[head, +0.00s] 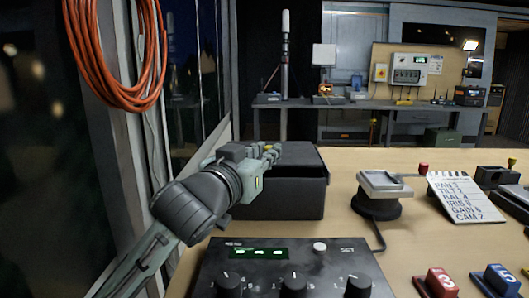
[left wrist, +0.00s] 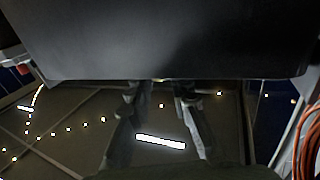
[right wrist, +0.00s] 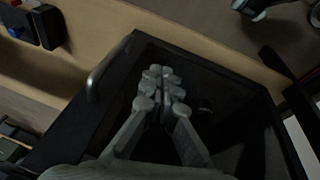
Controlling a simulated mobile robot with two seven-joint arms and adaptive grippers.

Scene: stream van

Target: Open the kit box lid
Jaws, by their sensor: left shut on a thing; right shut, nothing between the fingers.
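The kit box (head: 290,200) is a black box at the back left of the wooden table in the head view. My left gripper (head: 270,153) reaches over its left side, with the fingers at its top. In the left wrist view a wide dark panel (left wrist: 165,40), seemingly part of the box, fills the upper part. My left fingers (left wrist: 160,84) meet its lower edge and are shut on it; the contact is partly hidden. I cannot tell how far the lid is raised. My right gripper (right wrist: 165,78) is shut and empty, over a dark surface in its wrist view.
A control panel with knobs (head: 290,268) stands in front of the box. A round stand (head: 376,203), a note card (head: 462,197) and red (head: 438,284) and blue (head: 497,280) blocks lie to the right. An orange cable coil (head: 118,60) hangs at the left.

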